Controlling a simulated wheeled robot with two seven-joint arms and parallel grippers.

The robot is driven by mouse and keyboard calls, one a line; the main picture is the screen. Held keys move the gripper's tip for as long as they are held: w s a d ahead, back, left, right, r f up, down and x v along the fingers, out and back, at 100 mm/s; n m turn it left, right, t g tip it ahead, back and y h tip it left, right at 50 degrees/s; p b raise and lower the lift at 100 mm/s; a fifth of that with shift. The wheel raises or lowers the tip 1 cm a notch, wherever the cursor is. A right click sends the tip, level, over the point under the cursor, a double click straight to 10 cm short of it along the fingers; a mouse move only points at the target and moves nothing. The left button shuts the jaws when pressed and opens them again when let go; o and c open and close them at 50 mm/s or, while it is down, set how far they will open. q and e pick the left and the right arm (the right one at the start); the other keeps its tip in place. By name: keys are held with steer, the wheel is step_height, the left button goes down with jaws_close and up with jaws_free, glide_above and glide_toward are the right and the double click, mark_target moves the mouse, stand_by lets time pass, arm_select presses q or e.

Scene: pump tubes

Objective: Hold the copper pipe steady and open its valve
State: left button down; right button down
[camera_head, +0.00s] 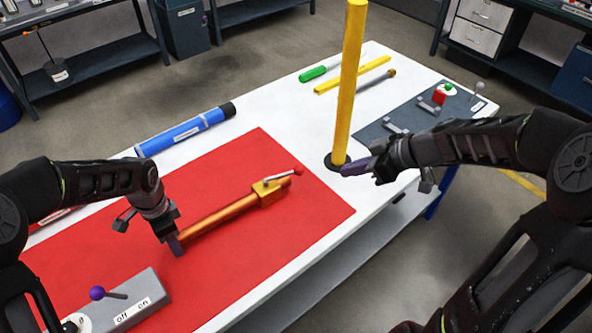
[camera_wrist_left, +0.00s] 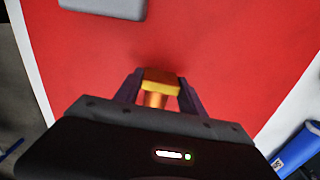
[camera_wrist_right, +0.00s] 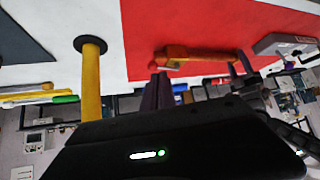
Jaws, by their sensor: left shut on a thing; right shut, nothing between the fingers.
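The copper pipe (camera_head: 222,213) lies on the red mat (camera_head: 300,225), with a yellowish valve body (camera_head: 270,192) at its right end. The valve's lever (camera_head: 285,176) lies roughly along the pipe, with a red tip (camera_head: 299,170). My left gripper (camera_head: 177,244) is shut on the pipe's near left end; the left wrist view shows that end (camera_wrist_left: 159,88) between the fingers. My right gripper (camera_head: 345,169) is shut and empty, right of the red tip and apart from it in the head view. In the right wrist view the red tip (camera_wrist_right: 153,65) shows just beyond the fingertips (camera_wrist_right: 157,80).
A yellow upright pole (camera_head: 350,85) stands on a black base close behind my right gripper. A grey switch box (camera_head: 150,296) with a purple-knobbed lever sits at the front left. A blue tube (camera_head: 185,131) lies behind the mat. A dark panel (camera_head: 405,115) with fittings lies at the right.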

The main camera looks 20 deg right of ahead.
mark_target(284, 175)
steer(key=shift+w+d+f+m+t+h, duration=0.35)
steer(key=shift+w+f+m+t+h, duration=0.05)
steer(key=shift+f+m, duration=0.2)
steer(key=x, duration=0.4)
steer(key=r+x, duration=0.1)
steer(key=x, duration=0.4)
steer(key=w+a+x, duration=0.1)
steer(key=x, duration=0.3)
steer(key=shift+w+r, duration=0.1)
steer(key=shift+w, duration=0.05)
